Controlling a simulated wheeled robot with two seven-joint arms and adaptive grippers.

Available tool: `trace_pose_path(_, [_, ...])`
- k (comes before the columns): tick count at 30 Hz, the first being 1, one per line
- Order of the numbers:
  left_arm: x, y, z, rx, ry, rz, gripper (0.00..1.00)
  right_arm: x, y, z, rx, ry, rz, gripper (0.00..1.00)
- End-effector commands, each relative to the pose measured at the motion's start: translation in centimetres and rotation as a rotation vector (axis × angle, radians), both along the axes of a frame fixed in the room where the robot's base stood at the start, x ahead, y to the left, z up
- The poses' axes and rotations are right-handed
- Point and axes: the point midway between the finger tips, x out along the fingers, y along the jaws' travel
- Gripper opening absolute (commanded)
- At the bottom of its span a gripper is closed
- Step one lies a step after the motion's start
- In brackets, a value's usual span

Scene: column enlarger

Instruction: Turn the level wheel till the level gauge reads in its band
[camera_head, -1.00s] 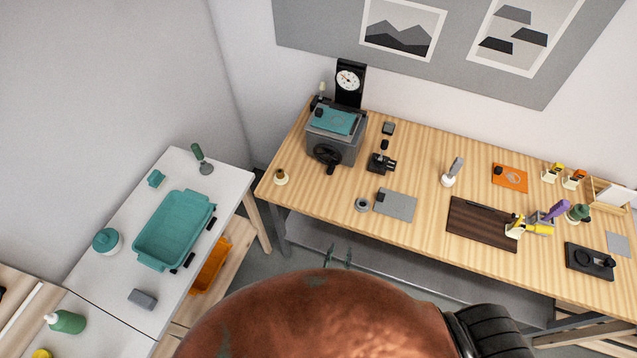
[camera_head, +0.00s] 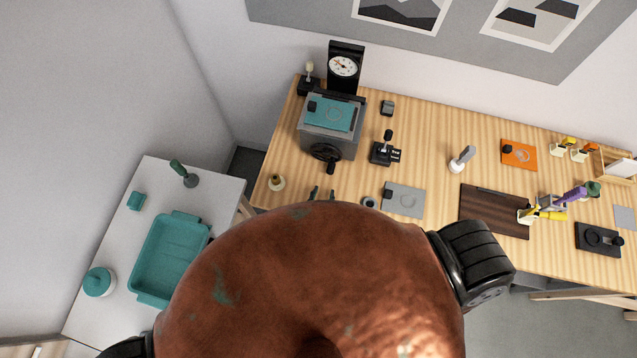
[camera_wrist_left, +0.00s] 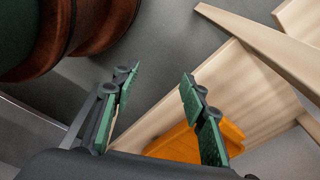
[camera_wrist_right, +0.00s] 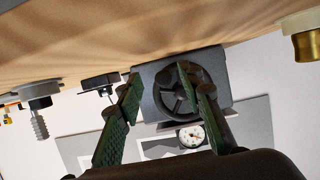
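The level wheel (camera_head: 325,152) is a black handwheel with a crank knob on the front of a grey box (camera_head: 340,143) at the bench's left end. In the right wrist view the wheel (camera_wrist_right: 168,94) is upside down, beyond my fingers. The level gauge (camera_head: 343,66) is a white dial on a black stand behind the box; its needle and band are too small to read. My right gripper (camera_head: 322,193) is open and empty, in front of the wheel and apart from it. My left gripper (camera_wrist_left: 158,80) is open and empty, seen only in its own wrist view.
A brass-and-white knob (camera_head: 276,183) stands left of the right gripper. A grey plate (camera_head: 407,201) and a small black device (camera_head: 384,150) lie right of it. A white side table (camera_head: 115,225) with a teal tray (camera_head: 168,258) is at left. Orange and wooden parts show below my left gripper.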

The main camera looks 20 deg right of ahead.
Motion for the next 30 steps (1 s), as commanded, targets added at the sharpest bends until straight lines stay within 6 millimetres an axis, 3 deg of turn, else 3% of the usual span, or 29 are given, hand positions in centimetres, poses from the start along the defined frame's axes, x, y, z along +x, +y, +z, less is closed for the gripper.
trace_pose_path(4, [-1.3,0.0,-0.6,0.001,0.015,0.003,0.40,0.9,-0.5,-0.2,-0.001,0.001,0.003,0.35])
trace_pose_path(11, [-5.5,0.2,-1.7,0.002,0.065,0.013,0.40,3.0,-1.6,-0.3,0.000,0.000,0.002,0.35])
trace_pose_path(14, [-4.9,0.2,-2.1,0.003,0.059,0.012,0.40,3.7,-2.3,-0.3,0.000,0.000,0.001,0.35])
trace_pose_path(21, [-0.7,-0.1,-3.1,-0.001,0.004,0.002,0.40,5.5,-3.6,-0.4,-0.001,0.001,-0.001,0.35])
trace_pose_path(30, [-1.7,0.0,-4.2,0.000,0.019,0.004,0.40,7.0,-4.6,-0.2,0.000,0.004,0.000,0.35])
